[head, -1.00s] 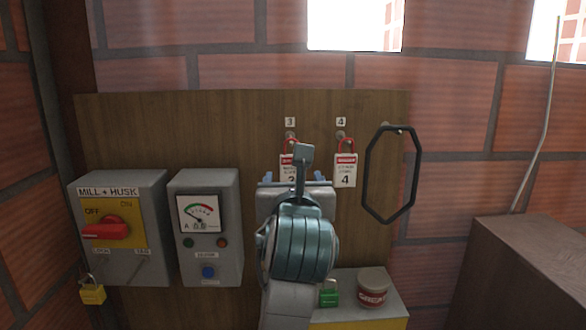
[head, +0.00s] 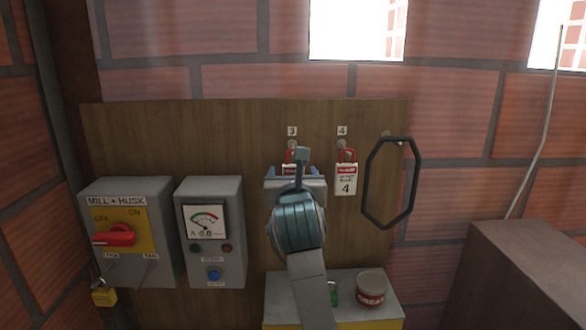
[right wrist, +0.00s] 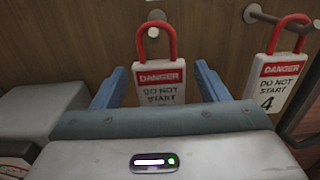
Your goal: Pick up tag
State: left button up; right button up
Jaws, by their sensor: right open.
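Two white danger tags with red hoops hang on pegs on the wooden board. Tag 3 (head: 288,168) is mostly hidden behind my right gripper in the head view. In the right wrist view tag 3 (right wrist: 160,80) appears between the two blue fingers, with a gap on each side. Tag 4 (head: 346,178) hangs to its right, and it also shows at the right of the wrist view (right wrist: 281,80). My right gripper (head: 296,172) is open in front of tag 3. My left gripper is not in view.
A dark ring handle (head: 390,182) hangs right of tag 4. The mill switch box (head: 130,230) and meter box (head: 212,235) are on the left. A grease tin (head: 371,289) stands on a yellow-fronted box below. A brown box (head: 530,275) is at right.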

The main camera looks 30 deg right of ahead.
jog(key=shift+w+d+r, duration=0.1)
jog(key=shift+w+d, duration=0.5)
jog(key=shift+w, duration=0.1)
jog(key=shift+c, duration=0.7)
jog(key=shift+a, duration=0.2)
jog(key=c, duration=0.4)
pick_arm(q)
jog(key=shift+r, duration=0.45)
pick_arm(e)
jog(key=shift+d, duration=0.15)
jog(key=c, duration=0.5)
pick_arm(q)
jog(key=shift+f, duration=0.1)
